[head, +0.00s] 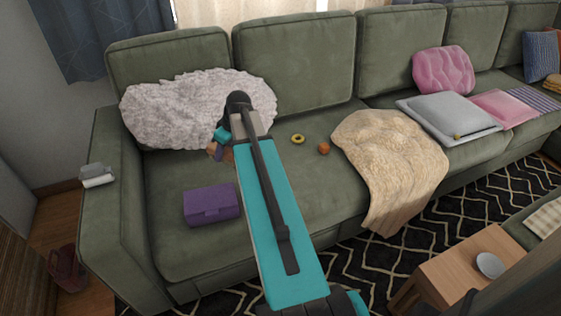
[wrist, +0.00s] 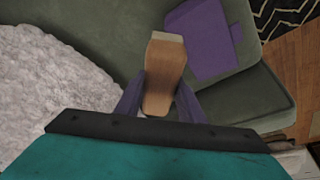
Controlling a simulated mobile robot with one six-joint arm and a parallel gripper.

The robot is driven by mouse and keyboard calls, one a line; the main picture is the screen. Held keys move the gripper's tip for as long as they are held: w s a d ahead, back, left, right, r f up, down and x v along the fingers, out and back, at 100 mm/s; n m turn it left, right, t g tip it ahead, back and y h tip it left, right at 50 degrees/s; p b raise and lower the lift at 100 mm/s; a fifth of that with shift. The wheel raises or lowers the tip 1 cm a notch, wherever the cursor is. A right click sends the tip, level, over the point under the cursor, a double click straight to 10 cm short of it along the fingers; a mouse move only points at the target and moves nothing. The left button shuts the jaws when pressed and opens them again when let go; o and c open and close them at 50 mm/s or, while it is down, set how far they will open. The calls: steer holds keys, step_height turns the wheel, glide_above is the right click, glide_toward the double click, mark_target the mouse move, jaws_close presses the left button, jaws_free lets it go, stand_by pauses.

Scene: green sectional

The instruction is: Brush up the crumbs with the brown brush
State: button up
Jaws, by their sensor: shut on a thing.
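My gripper (wrist: 160,98) is shut on the brown brush (wrist: 164,70), with one finger on each side of its wooden body. In the head view the brush (head: 213,151) shows only as a small brown piece left of my arm, over the left seat of the green sofa (head: 185,248). My arm hides much of the gripper and brush there. The brush is in front of the white fluffy cushion (head: 165,112) and behind the purple box (head: 211,205). I cannot tell whether the brush touches the seat. No crumbs can be made out in either view.
A yellow ring (head: 298,139) and an orange ball (head: 323,148) lie on the seat right of my arm. A beige blanket (head: 400,160) drapes over the seat edge. A small pale object (head: 97,177) sits on the left armrest. The seat around the purple box is clear.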

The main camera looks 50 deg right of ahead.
steer(key=s+d+f+b, duration=0.1)
steer(key=s+d+f, duration=0.2)
steer(key=d, duration=0.3)
steer(key=s+d+f+n+b, duration=0.1)
steer(key=s+d+f, duration=0.2)
steer(key=d, duration=0.4)
steer(key=s+d+f+b, duration=0.1)
steer(key=s+d+f, duration=0.3)
steer(key=d, duration=0.3)
steer(key=shift+f+n+y+b, duration=0.3)
steer(key=shift+f, duration=0.5)
steer(key=shift+d, duration=0.1)
